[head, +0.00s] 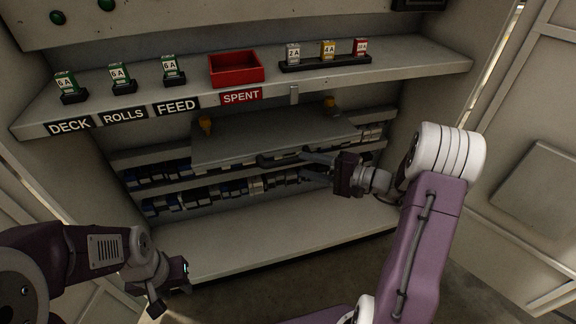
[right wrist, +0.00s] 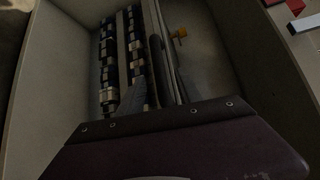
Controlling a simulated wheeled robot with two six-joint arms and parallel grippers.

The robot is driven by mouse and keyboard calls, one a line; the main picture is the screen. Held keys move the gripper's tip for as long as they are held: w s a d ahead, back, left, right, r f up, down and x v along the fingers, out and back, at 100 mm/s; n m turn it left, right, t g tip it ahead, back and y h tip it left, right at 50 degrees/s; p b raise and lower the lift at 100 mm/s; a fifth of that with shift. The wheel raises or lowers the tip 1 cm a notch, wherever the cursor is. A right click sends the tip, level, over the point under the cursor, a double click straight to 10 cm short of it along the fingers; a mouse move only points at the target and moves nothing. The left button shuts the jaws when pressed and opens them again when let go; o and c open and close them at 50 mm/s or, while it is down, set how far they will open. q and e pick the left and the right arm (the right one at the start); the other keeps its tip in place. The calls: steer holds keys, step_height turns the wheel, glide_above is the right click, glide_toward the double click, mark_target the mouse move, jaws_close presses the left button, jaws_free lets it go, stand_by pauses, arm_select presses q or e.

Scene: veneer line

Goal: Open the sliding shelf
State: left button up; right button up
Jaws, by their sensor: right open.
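The sliding shelf (head: 270,136) is a flat grey panel below the fixed upper shelf, in front of rows of small components. Orange pieces show near its back left (head: 205,125) and back right (head: 330,106). My right gripper (head: 285,165) is open, its fingers pointing left close to the shelf's front edge. I cannot tell whether they touch it. In the right wrist view the fingers (right wrist: 145,75) lie alongside the shelf's pale edge (right wrist: 167,50), and nothing is visibly held. My left gripper (head: 165,292) hangs at the lower left, away from the shelf; its jaws are unclear.
The upper shelf (head: 425,65) carries labelled fuse blocks on the left, a red SPENT tray (head: 236,80) and a black fuse holder (head: 325,63). A bare lower ledge (head: 260,239) runs underneath. Cabinet doors stand at both sides. The floor in front shows clear.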

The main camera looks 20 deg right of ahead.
mark_target(294, 163)
steer(key=b+x, duration=0.1)
steer(key=x, duration=0.4)
steer(key=shift+a+f, duration=0.2)
steer(key=shift+w+a+b, duration=0.35)
steer(key=shift+w+a, duration=0.05)
steer(key=shift+w, duration=0.1)
jaws_close()
stand_by(0.6)
